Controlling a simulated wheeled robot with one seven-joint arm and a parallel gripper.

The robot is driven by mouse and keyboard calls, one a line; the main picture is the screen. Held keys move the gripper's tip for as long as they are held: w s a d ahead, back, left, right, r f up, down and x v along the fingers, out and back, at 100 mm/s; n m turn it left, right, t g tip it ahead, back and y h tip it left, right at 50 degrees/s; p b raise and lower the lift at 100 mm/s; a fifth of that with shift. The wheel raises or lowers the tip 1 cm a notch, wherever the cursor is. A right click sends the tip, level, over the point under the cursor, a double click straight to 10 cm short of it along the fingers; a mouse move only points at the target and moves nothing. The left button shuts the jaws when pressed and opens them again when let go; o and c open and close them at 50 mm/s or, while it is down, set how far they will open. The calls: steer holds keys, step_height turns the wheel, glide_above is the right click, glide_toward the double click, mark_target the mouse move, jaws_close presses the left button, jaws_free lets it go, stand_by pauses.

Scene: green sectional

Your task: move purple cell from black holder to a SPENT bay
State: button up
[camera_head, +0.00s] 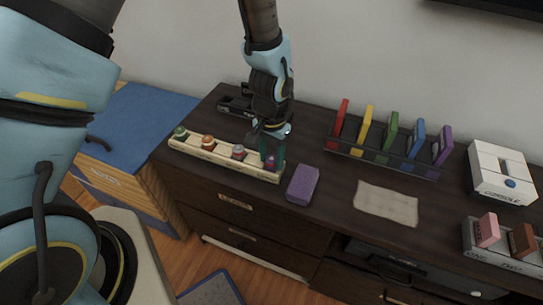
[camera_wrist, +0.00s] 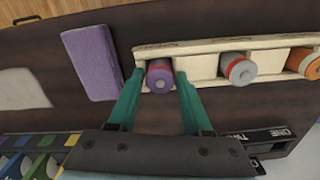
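The purple cell (camera_wrist: 160,76) sits in the end bay of a long cream tray (camera_wrist: 205,67), at the tray's right end in the head view (camera_head: 225,160). In the head view the cell (camera_head: 271,163) is partly covered by my gripper (camera_head: 272,153). In the wrist view my gripper's teal fingers (camera_wrist: 160,80) stand on either side of the cell, with small gaps showing, so it looks open. The black holder (camera_head: 235,104) lies behind the tray, partly hidden by my arm.
Green, orange and grey-red cells (camera_head: 239,151) fill other tray bays. A purple block (camera_head: 303,185) lies close to the tray's right end. A rack of coloured upright cases (camera_head: 385,160), a beige cloth (camera_head: 386,204) and a white console (camera_head: 503,172) are further right.

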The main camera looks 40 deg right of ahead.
mark_target(271, 159)
steer(key=shift+o, duration=1.4)
step_height(271, 159, up, 12)
steer(key=b, duration=0.2)
steer(key=shift+r, duration=0.2)
steer(key=w+a+r+n, duration=0.3)
steer(key=w+a+n, duration=0.3)
steer(key=w+a, duration=0.8)
steer(key=s+a+r+n+t, duration=0.1)
steer(key=a+n, duration=0.5)
steer(key=a, duration=1.5)
steer(key=shift+r+n+t, duration=0.3)
steer(key=shift+r, duration=0.45)
